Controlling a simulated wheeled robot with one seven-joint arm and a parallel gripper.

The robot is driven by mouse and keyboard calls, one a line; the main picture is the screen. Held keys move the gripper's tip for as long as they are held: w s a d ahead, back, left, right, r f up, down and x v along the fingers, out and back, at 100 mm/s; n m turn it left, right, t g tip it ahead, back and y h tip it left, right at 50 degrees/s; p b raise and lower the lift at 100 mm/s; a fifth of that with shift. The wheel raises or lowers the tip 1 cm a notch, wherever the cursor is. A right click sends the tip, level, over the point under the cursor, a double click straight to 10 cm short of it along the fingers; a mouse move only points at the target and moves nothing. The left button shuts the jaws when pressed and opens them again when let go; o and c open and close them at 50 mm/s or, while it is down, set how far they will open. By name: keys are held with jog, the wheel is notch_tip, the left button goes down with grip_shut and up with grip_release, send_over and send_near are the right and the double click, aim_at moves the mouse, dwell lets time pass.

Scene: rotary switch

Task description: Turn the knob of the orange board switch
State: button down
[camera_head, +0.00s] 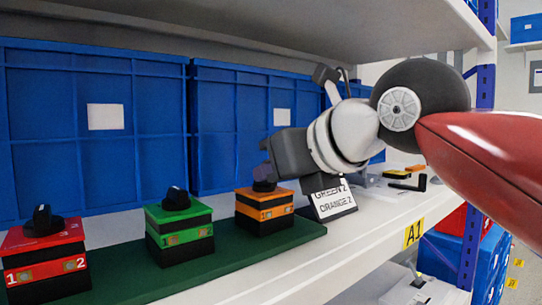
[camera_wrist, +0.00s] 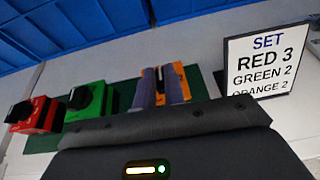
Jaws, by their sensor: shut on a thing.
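The orange board switch (camera_head: 264,212) is a box with orange and black bands, at the right end of the green board (camera_head: 120,275). It also shows in the wrist view (camera_wrist: 180,78), partly hidden behind my fingers. In the wrist view my gripper (camera_wrist: 160,85) is shut on the knob of the orange switch. The knob itself is mostly hidden between the fingers, so its angle cannot be read.
The green switch (camera_head: 180,235) and red switch (camera_head: 45,262) stand to the left, each with a black knob. A sign (camera_wrist: 266,60) reads SET RED 3, GREEN 2, ORANGE 2. Blue crates (camera_head: 90,140) stand behind. An upper shelf (camera_head: 350,30) hangs overhead.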

jog(key=shift+n+y, duration=0.3)
jog(key=c, duration=1.5)
grip_release()
jog(key=shift+v, duration=3.9)
jog(key=shift+w+r, duration=0.15)
